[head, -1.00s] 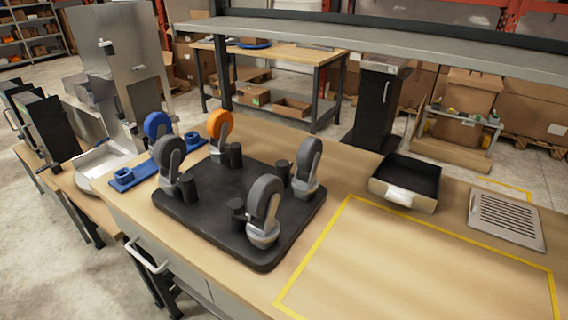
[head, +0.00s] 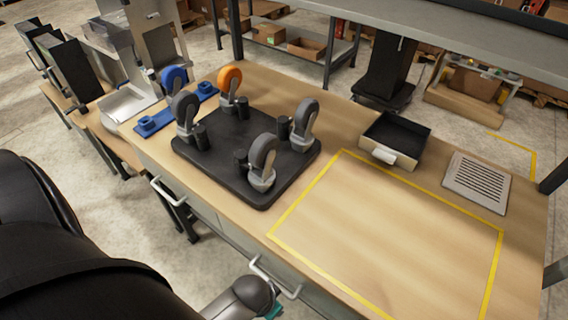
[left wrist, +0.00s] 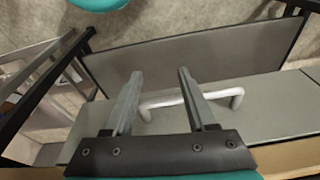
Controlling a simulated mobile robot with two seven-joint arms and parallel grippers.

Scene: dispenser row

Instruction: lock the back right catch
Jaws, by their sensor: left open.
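A black base plate (head: 235,165) lies on the bench, with upright casters near its corners. Other plate casters are an orange-wheeled one (head: 229,84), a dark one (head: 185,114) at left and a dark one (head: 262,160) in front. My left gripper (left wrist: 160,73) is open and empty, above a white drawer handle (left wrist: 236,95), away from the plate. My right gripper is out of view.
A blue rack (head: 150,123) with a blue-wheeled caster (head: 174,78) is left of the plate. A black tray (head: 392,140) and a vent grille (head: 478,181) are to the right. The yellow-taped area (head: 385,225) is clear. A shelf (head: 460,45) overhangs the back.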

